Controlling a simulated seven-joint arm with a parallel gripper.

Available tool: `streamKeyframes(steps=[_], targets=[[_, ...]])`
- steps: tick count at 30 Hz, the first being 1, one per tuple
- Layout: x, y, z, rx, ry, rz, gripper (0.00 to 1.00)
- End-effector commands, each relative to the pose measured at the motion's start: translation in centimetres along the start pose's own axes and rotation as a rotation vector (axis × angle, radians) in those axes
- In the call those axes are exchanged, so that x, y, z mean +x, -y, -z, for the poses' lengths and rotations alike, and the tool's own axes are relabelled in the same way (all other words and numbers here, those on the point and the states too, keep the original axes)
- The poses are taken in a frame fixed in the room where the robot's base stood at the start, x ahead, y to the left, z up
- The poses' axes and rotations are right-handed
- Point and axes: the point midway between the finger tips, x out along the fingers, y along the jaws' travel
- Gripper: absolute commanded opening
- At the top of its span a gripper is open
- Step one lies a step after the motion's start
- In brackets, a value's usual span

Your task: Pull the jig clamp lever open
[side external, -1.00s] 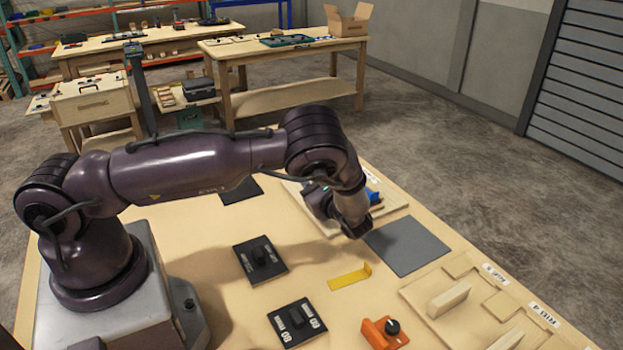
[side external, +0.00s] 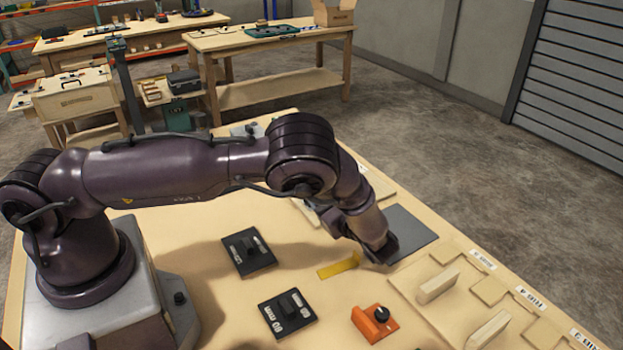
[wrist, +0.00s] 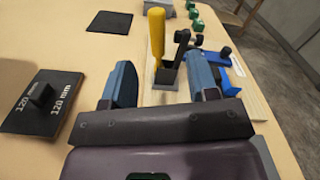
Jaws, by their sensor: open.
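In the wrist view, the jig clamp stands ahead of my gripper, with an upright yellow lever handle (wrist: 156,32) and a dark clamp body (wrist: 168,72). A black clamp arm (wrist: 181,45) rises to the right of the handle. My gripper (wrist: 160,75) is open, its two blue fingers to either side of the clamp in the picture. The handle appears beyond the fingertips, and I see no contact. In the side view, my gripper (side external: 384,250) is low over the table near a grey mat; its fingers cannot be made out and the clamp is hidden behind my arm.
A blue part (wrist: 218,60) lies right of the clamp. A black block marked 120 mm (wrist: 40,100) is at left. In the side view, a yellow piece (side external: 338,266), an orange block with a black knob (side external: 374,322) and the grey mat (side external: 412,236) lie near my gripper.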

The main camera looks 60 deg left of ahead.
Motion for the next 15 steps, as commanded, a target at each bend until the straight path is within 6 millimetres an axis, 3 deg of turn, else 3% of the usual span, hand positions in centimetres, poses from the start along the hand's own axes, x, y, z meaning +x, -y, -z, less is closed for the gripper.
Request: streamKeyframes(steps=[6, 15], targets=[[-2.3, 0.0, 0.0, 0.000, -0.001, 0.001, 0.54], [-2.6, 0.0, 0.0, 0.000, 0.001, 0.000, 0.54]])
